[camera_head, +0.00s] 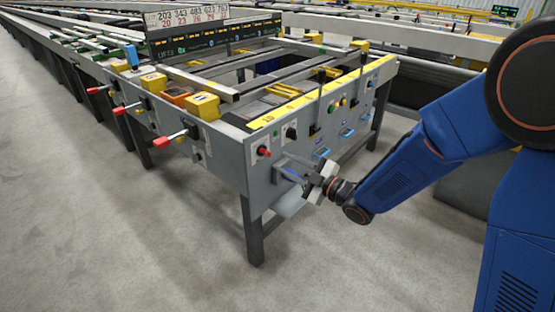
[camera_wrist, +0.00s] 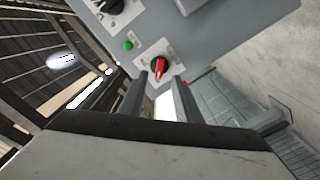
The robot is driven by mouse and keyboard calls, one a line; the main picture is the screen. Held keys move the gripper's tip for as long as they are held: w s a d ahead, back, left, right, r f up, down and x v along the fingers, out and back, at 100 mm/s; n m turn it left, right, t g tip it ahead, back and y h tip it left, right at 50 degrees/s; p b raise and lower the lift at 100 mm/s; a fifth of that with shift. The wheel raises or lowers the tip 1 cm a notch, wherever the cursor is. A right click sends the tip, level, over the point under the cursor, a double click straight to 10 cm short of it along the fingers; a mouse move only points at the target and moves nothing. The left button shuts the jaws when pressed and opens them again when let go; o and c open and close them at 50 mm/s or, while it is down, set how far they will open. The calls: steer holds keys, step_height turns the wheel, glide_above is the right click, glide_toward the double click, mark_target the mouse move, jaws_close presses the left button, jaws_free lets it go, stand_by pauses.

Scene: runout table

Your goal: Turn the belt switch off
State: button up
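A red rotary switch (camera_wrist: 160,67) on a pale plate shows in the wrist view, just beyond my fingertips and roughly in line with the gap between them. The frames do not show a readable label for it. In the head view a red knob (camera_head: 264,151) sits on the grey end panel; I cannot tell for certain that it is the same switch. My gripper (camera_wrist: 159,88) has its two dark fingers apart, with nothing held between them. In the head view my gripper (camera_head: 308,179) is in front of the panel, below and right of the red knob.
A green button (camera_wrist: 128,45) and a black knob (camera_wrist: 111,5) are beside the red switch. The grey panel (camera_head: 229,160) carries a black knob (camera_head: 291,132) and several other controls. Red-handled levers (camera_head: 170,137) stick out at left. The floor (camera_head: 150,240) in front is clear.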

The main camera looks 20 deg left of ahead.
steer(key=v, duration=1.1)
steer(key=shift+w+d, duration=0.1)
steer(key=w+d+r+m+t+h, duration=0.1)
steer(key=w+d+m+t+h, duration=0.15)
steer(key=d, duration=0.35)
steer(key=w+d+r+m+t+h, duration=0.2)
steer(key=w+d+m+h, duration=0.15)
steer(key=d, duration=0.25)
steer(key=s+d+r+m+h, duration=0.2)
steer(key=d+m+h, duration=0.5)
steer(key=d, duration=0.8)
steer(key=s+d+m+g+h, duration=0.3)
steer(key=s+d+m+h, duration=0.15)
steer(key=s+d, duration=0.5)
steer(key=s+d+m+g, duration=0.1)
steer(key=s+m+g, duration=0.2)
steer(key=s, duration=1.4)
steer(key=shift+s+d+m+g+y, duration=0.15)
steer(key=shift+d+m+g+y, duration=0.25)
steer(key=shift+m, duration=0.65)
